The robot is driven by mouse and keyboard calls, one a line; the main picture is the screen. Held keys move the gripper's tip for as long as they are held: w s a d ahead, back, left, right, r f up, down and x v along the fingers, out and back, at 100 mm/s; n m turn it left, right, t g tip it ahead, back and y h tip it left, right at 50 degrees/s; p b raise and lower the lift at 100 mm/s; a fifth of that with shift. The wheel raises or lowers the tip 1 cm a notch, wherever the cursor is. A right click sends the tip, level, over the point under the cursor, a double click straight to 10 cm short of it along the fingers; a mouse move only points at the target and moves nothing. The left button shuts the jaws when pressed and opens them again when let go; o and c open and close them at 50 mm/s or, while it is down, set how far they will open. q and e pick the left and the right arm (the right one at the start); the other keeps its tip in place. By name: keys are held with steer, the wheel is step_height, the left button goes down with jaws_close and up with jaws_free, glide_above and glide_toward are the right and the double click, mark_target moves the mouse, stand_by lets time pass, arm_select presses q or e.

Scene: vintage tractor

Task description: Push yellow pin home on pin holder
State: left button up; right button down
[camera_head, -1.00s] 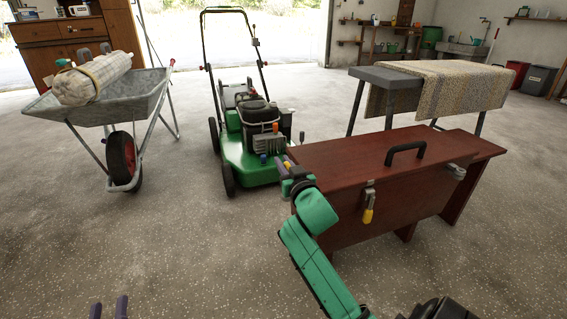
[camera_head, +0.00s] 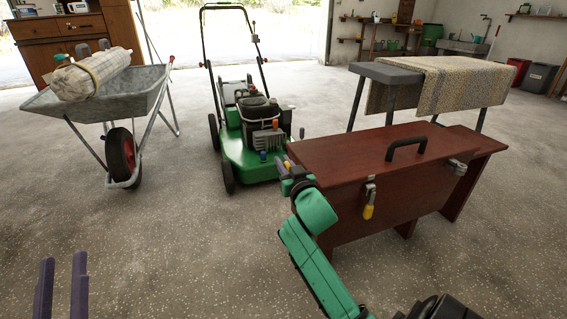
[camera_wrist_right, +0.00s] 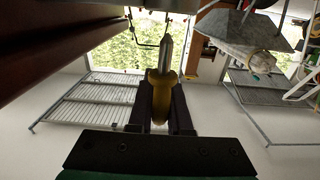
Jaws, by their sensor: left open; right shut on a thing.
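My right gripper (camera_head: 285,166) is beside the left end of the brown chest's lid. In the right wrist view it (camera_wrist_right: 163,100) is shut on a yellow pin (camera_wrist_right: 164,84). The pin's yellow grip is between the fingers, and its grey metal shank points away from the gripper. A small bit of yellow also shows at the fingers in the head view. I cannot make out the pin holder, or whether the shank touches anything. My left gripper (camera_head: 62,290) is open and empty at the lower left, above the floor.
The brown chest (camera_head: 350,155) has a black handle and two front latches; a yellow-ended piece (camera_head: 368,211) hangs at the left latch. A green mower (camera_head: 250,140) stands just behind my right gripper. A wheelbarrow (camera_head: 100,103) is at left. The floor between is clear.

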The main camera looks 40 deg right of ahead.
steer(key=shift+f, duration=0.1)
stand_by(0.4)
steer(key=shift+f+b, duration=1.15)
steer(key=shift+f, duration=0.75)
steer(key=c, duration=0.8)
jaws_free()
steer(key=shift+o, duration=0.2)
steer(key=shift+s, duration=0.1)
steer(key=p+v, duration=0.4)
steer(key=v, duration=1)
steer(key=shift+s, duration=0.2)
steer(key=shift+a, duration=0.15)
